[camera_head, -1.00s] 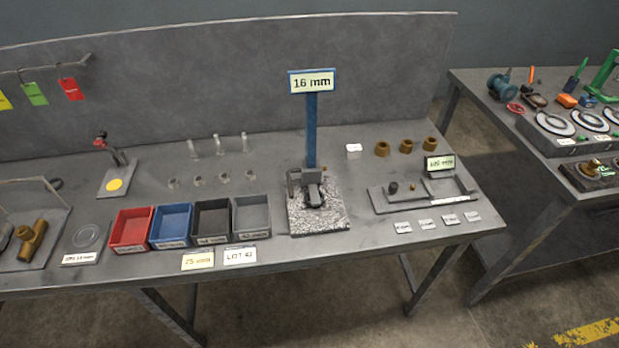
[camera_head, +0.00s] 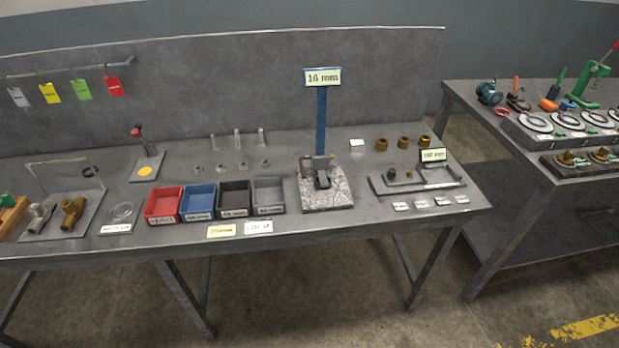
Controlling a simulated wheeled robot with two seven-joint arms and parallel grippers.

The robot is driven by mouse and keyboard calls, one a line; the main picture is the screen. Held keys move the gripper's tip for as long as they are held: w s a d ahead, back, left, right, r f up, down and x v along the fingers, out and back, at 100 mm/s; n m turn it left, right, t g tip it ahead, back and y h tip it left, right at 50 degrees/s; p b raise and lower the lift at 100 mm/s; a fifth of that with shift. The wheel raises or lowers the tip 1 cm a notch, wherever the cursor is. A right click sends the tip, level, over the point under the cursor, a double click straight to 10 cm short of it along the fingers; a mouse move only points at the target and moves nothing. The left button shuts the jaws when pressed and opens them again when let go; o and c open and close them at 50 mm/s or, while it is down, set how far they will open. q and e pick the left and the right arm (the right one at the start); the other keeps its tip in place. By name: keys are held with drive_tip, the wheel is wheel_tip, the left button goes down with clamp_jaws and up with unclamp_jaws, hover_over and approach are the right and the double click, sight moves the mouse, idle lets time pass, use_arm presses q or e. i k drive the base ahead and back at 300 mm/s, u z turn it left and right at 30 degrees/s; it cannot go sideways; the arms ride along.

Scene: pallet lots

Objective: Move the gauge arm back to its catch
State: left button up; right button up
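A gauge stand with a blue post (camera_head: 321,125) stands on the bench, on a mottled grey base plate (camera_head: 327,199). A sign reading 16 mm (camera_head: 323,77) tops the post. A dark grey arm-like part (camera_head: 322,178) sits low at the foot of the post and points toward the front. I cannot tell which part is the catch at this size. A long low fixture (camera_head: 418,184) with a small sign reading about 100 mm (camera_head: 432,155) lies to the right. Neither of my grippers shows in the view.
Red (camera_head: 164,204), blue (camera_head: 198,201), black and grey bins stand left of the gauge stand. Small white labels (camera_head: 401,206) lie along the front right. Brass bushings (camera_head: 404,142) stand behind. A second bench (camera_head: 546,180) stands at the right, with bare floor between.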

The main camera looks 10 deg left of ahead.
sight(320, 164)
drive_tip(key=z, duration=1.05)
drive_tip(key=i, duration=1.15)
drive_tip(key=u, duration=1.75)
